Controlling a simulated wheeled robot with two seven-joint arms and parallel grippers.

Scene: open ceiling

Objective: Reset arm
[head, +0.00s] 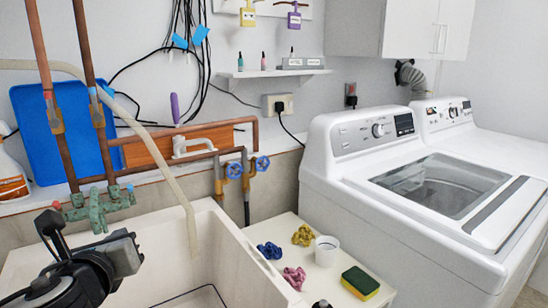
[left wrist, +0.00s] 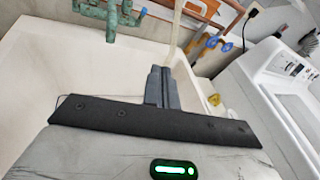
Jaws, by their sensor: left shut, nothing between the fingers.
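My left gripper (head: 128,251) is at the lower left of the head view, over the white sink basin. Its dark grey fingers also show in the left wrist view (left wrist: 161,88), side by side and shut with nothing between them. They point toward the far side of the sink and appear apart from it. My right gripper is not in view.
The sink (head: 245,262) has a green faucet (head: 97,207) and a pale hose (head: 187,190) hanging into it. A white stand (head: 308,268) beside it holds crumpled cloths, a white cup (head: 327,250) and a sponge (head: 360,282). A washer (head: 400,205) stands at right.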

